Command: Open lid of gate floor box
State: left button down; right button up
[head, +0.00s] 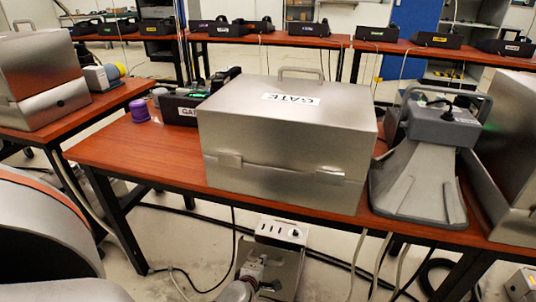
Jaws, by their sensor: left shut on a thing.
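The gate floor box (281,232) is on the floor below the table with the box marked GATE. Its pale top panel shows a row of dark slots and a round socket. The grey metal lid (287,272) shows in front of that panel, at the bottom of the head view. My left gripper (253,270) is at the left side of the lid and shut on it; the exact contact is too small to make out. My right gripper is not in view.
A large steel box marked GATE (290,135) stands on the wooden table (135,150) above, whose front edge overhangs the floor box. Cables (350,262) run across the floor nearby.

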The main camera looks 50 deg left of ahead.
pick_arm(q)
jog(key=s+d+f, duration=0.4)
jog(key=s+d, duration=0.1)
jog(key=s, duration=0.3)
jog(key=shift+s+f, duration=0.25)
jog(key=shift+s, duration=0.05)
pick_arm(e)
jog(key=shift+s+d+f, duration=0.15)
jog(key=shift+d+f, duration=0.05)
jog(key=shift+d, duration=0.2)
pick_arm(q)
jog(key=shift+s, duration=0.1)
jog(key=c, duration=2)
grip_release()
jog(key=shift+f, duration=0.1)
jog(key=shift+o, duration=0.2)
jog(key=shift+w+a+r, duration=0.15)
jog(key=shift+w+r, duration=0.3)
